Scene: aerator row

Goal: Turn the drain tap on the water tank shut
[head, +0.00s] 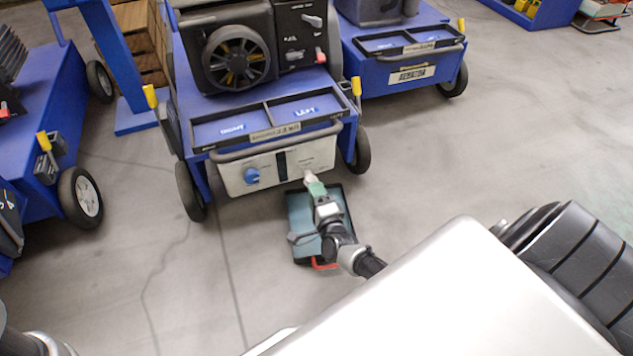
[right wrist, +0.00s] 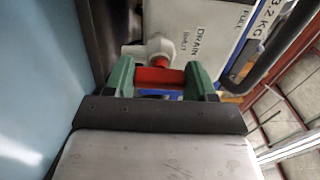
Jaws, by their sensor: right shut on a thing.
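The water tank (head: 285,165) is a white box low on the front of the middle blue cart. Its drain tap has a pale spout (head: 309,176), and the right wrist view shows its white body (right wrist: 150,48) with a red handle (right wrist: 158,79). My right gripper (head: 314,184) is at the tap, and its green fingers (right wrist: 161,78) are shut on the red handle from both sides. A "DRAIN" label (right wrist: 193,40) is printed beside the tap. The exact angle of the handle is hard to tell. My left gripper is not in view.
A grey bar handle (head: 275,140) runs above the tank. Other blue carts stand left (head: 50,120) and right (head: 405,60).

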